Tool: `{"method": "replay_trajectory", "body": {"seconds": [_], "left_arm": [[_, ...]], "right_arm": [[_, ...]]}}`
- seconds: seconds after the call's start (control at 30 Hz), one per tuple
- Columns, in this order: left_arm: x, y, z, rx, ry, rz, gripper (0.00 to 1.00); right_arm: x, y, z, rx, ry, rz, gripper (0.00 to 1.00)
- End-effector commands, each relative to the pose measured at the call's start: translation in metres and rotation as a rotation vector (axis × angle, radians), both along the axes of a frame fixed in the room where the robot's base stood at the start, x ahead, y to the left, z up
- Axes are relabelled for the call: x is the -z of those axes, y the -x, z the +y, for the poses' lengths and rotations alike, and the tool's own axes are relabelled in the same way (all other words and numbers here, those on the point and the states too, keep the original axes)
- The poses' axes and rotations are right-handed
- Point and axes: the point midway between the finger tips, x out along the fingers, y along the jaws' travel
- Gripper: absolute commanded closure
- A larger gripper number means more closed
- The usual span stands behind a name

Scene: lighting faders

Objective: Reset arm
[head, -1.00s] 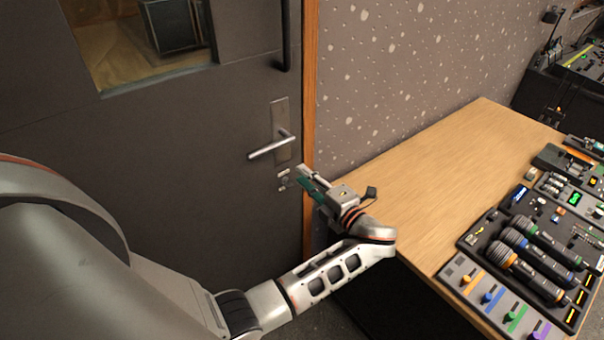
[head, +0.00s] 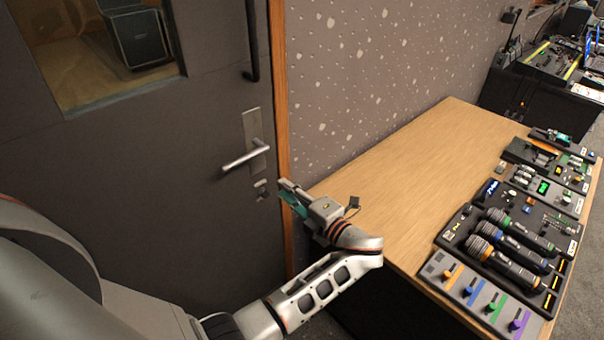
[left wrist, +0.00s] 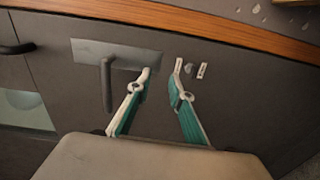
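My left gripper (head: 287,191) reaches in on my pale arm and stands in front of the dark door's right edge, below and to the right of the lever handle (head: 246,159). In the left wrist view its two green-and-white fingers (left wrist: 162,78) are apart with nothing between them. The door (left wrist: 230,110) fills most of the background there. The fader panel (head: 480,303) lies at the table's near edge, with orange, blue, green and purple sliders. My right gripper is not in view.
The wooden table (head: 415,190) has a bare left half. Three microphones (head: 510,249) lie in a black tray, with other equipment panels behind them. A speckled wall (head: 380,80) bounds the table at the back. More equipment (head: 550,62) stands at the far right.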

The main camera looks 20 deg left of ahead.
Motion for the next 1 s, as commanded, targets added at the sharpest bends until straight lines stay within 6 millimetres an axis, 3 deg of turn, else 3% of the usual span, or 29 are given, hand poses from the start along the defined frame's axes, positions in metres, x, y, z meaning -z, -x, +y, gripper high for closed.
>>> {"method": "replay_trajectory", "body": {"seconds": [0.03,0.2,0.37,0.5,0.7,0.83,1.0], "left_arm": [[0.000,0.000,-0.010,0.011,0.011,0.001,0.79],[0.003,0.002,-0.008,0.010,0.028,-0.014,0.79],[0.032,0.022,0.007,-0.011,0.199,-0.166,0.79],[0.072,0.054,0.030,-0.089,0.474,-0.443,0.79],[0.112,0.104,0.055,-0.280,0.854,-0.899,0.79],[0.126,0.135,0.066,-0.442,1.069,-1.202,0.79],[0.129,0.173,0.075,-0.695,1.309,-1.601,0.79]], "right_arm": [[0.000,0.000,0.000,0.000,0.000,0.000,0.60],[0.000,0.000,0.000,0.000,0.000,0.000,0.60],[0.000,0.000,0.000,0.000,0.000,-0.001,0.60],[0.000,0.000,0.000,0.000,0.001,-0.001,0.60],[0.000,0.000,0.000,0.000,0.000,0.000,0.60],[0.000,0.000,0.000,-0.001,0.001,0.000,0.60],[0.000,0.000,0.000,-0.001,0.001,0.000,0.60]]}}
